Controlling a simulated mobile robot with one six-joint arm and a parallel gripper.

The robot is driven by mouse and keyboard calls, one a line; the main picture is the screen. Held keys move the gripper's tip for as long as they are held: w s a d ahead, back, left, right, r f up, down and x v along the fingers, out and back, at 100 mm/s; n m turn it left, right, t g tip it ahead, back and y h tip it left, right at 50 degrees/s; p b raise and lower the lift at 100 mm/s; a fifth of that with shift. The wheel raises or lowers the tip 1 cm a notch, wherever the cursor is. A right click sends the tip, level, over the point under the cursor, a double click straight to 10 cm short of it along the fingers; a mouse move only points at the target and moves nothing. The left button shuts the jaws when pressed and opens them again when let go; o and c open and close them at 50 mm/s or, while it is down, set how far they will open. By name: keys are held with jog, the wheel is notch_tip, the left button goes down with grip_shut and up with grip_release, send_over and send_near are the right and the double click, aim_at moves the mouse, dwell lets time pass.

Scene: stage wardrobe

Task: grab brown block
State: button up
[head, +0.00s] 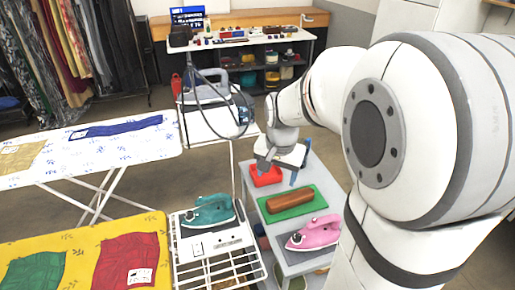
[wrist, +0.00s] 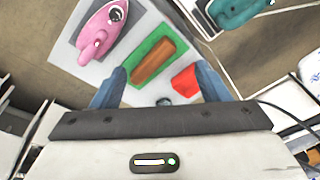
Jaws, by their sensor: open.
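The brown block (head: 290,202) is a long rounded bar lying on a green mat (head: 300,211) on a small grey cart top. My gripper (head: 278,172) is open above the far end of the cart, over the red tray-like object (head: 266,177), beyond the block. In the wrist view the brown block (wrist: 153,60) lies on the green mat (wrist: 143,48), ahead of and between the blue fingers of my gripper (wrist: 160,84). Nothing is held. The block is apart from both fingers.
A pink iron (head: 313,234) stands at the cart's near end. A teal iron (head: 208,212) sits on a white wire rack (head: 205,264) to the left. Ironing boards with cloth (head: 80,160) are further left. A table with small items (head: 240,42) is at the back.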

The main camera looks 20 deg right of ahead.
jog(key=w+d+f+m, duration=0.3)
jog(key=w+d+f, duration=0.1)
jog(key=w+f, duration=0.15)
jog(key=m+g, duration=0.2)
jog(key=m, duration=0.4)
send_over(291, 197)
jog(key=f, duration=1.3)
jog(key=shift+w+a+f, duration=0.1)
jog(key=shift+a+f, duration=0.1)
jog(key=shift+a, duration=0.1)
jog(key=f, duration=0.2)
jog(key=f+p, duration=0.1)
jog(key=f, duration=0.2)
jog(key=f+p, duration=0.1)
jog(key=f, duration=0.2)
jog(key=shift+d, duration=0.25)
jog(key=c, duration=1.3)
